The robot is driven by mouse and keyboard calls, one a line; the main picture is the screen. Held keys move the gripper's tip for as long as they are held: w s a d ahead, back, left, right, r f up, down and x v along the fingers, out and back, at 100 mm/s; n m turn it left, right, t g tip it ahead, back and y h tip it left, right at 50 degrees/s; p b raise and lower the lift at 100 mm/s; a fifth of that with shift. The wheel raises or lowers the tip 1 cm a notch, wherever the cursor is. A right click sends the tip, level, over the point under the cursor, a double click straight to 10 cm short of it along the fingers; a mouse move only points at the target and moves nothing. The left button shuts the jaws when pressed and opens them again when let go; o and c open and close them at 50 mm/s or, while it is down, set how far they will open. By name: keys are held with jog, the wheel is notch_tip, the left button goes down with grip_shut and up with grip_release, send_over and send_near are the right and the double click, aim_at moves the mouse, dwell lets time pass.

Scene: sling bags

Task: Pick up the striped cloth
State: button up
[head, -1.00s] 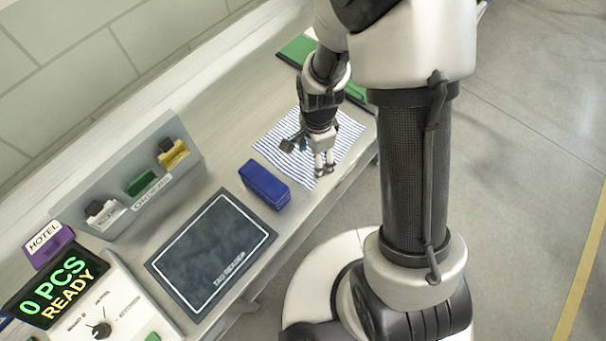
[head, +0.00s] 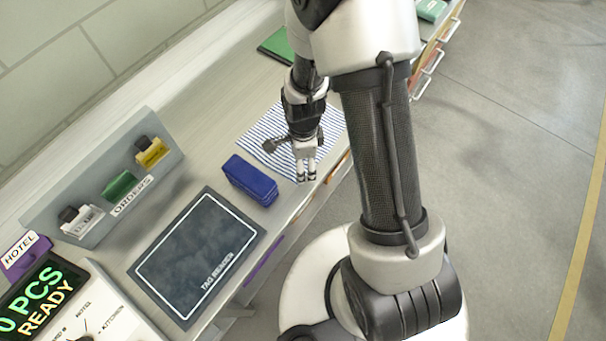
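The striped cloth (head: 262,135), blue and white, lies flat on the grey bench beyond the blue case, partly hidden by my arm. My gripper (head: 306,180) points down over the cloth's front corner, near the bench's front edge. Its two fingertips look close together with a narrow gap. I cannot tell whether it touches the cloth or has any of it between the fingers.
A blue case (head: 250,181) stands left of my gripper. The dark tag reader pad (head: 198,258) lies nearer, with a grey orders rack (head: 110,185) behind it. A green item (head: 277,45) lies beyond the cloth. The floor at right is clear.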

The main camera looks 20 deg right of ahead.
jog(key=shift+f+b, duration=0.65)
jog(key=shift+f, duration=0.6)
jog(key=shift+f, duration=0.3)
jog(key=shift+r, duration=0.1)
jog(key=shift+c, duration=0.7)
jog(key=shift+c, duration=0.3)
jog(key=shift+s, duration=0.3)
jog(key=c, duration=0.7)
jog(key=r+p, duration=0.2)
jog(key=shift+w+r, duration=0.3)
jog(key=shift+w, duration=0.05)
jog(key=c, duration=0.6)
notch_tip(320, 180, up, 9)
jog(key=p, duration=0.6)
jog(key=shift+s+r+p, duration=0.1)
jog(key=shift+r+p, duration=0.1)
jog(key=shift+p, duration=0.15)
grip_shut()
